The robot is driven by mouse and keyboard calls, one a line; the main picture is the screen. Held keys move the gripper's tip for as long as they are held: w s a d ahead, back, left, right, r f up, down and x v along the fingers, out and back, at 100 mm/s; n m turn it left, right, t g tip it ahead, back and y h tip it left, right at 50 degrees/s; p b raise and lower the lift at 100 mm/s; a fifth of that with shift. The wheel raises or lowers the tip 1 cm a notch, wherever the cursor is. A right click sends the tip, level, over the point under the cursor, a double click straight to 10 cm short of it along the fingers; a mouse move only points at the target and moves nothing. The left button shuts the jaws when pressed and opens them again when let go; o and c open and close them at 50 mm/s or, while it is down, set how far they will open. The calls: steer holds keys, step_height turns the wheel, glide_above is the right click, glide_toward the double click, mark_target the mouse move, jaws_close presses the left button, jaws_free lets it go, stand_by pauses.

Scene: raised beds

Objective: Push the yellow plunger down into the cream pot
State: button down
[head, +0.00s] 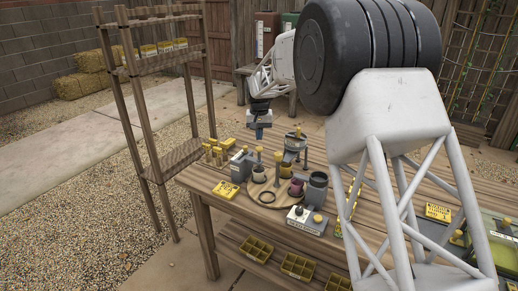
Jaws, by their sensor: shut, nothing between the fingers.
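The yellow plunger (258,158) stands upright in a small pot that looks cream (258,176), on a round wooden board on the table. The knob is raised above the pot's rim. A second yellow-topped post (278,157) stands just right of it, so the two are easy to confuse at this size.
The round board (262,203) also carries a dark ring (267,197), a maroon pot (296,187) and a grey cup (318,187). A grey box with knobs (306,221) stands in front. Several yellow pieces (212,156) stand at the left. My arm hides part of the table's right side.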

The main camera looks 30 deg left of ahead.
steer(key=shift+r, duration=1.15)
steer(key=shift+d+r, duration=0.35)
steer(key=shift+d, duration=0.15)
steer(key=s+d+r+m, duration=0.1)
steer(key=s+d+r, duration=0.35)
steer(key=d, duration=0.85)
steer(key=s+d+r+m+t, duration=0.1)
steer(key=s+d+r, duration=0.3)
steer(key=d, duration=0.9)
steer(key=s+d+r+m, duration=0.1)
steer(key=s+d+r, duration=0.35)
steer(key=d, duration=0.85)
steer(key=s+d+r+m+t, duration=0.1)
steer(key=s+d+m, duration=0.1)
steer(key=s+d, duration=1.3)
steer(key=s+d+f, duration=0.3)
steer(key=s+d, duration=0.2)
steer(key=s, duration=0.3)
steer(key=s+d+f+m, duration=0.1)
steer(key=s+d+f, duration=0.3)
steer(key=s, duration=0.5)
steer(key=shift+s+d+t, duration=0.25)
steer(key=shift+d+t, duration=0.05)
steer(key=shift+d, duration=0.65)
